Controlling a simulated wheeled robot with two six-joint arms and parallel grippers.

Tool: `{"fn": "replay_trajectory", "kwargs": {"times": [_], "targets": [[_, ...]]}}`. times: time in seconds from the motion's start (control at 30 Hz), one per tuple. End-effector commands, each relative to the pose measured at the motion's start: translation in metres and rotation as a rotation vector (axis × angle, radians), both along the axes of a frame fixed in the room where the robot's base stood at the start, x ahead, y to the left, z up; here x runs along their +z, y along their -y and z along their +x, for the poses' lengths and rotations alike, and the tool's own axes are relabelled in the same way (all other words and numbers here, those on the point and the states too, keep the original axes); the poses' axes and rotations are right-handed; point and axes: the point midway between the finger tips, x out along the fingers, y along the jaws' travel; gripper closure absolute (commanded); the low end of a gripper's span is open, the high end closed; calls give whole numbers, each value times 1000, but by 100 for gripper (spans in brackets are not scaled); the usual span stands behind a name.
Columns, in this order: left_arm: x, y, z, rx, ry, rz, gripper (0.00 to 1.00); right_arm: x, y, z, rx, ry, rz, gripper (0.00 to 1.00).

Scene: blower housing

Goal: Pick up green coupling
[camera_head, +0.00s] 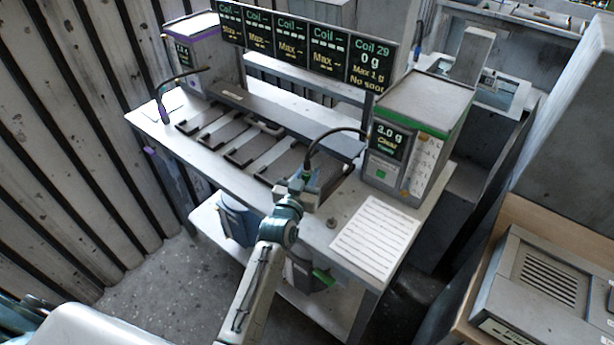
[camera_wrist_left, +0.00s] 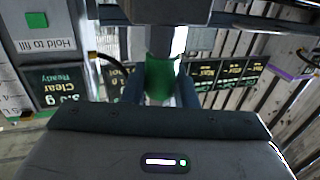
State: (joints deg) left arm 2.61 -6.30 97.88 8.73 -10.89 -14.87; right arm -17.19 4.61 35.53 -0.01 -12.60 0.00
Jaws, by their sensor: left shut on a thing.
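The green coupling (camera_wrist_left: 160,77) is between the two fingers of my left gripper (camera_wrist_left: 160,90) in the left wrist view, and the gripper is shut on it. In the head view my left gripper (camera_head: 304,186) is at the front edge of the bench, below the end of a black hose (camera_head: 335,133). The coupling is small there and mostly hidden by the gripper. The hose arcs from the coupling toward the green-trimmed box (camera_head: 436,100) on the right. My right gripper is not in view.
The bench (camera_head: 200,150) holds a row of grey trays (camera_head: 250,140) and a paper sheet (camera_head: 376,236) at the right. A purple-trimmed box (camera_head: 203,60) with its own hose stands at the far left. A row of coil displays (camera_head: 300,45) spans the back.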

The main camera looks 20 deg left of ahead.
Motion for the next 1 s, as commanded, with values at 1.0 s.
{"fn": "replay_trajectory", "kwargs": {"times": [1.0], "targets": [[47, -52, -142, -1, 1, 2, 100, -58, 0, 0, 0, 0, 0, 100]]}}
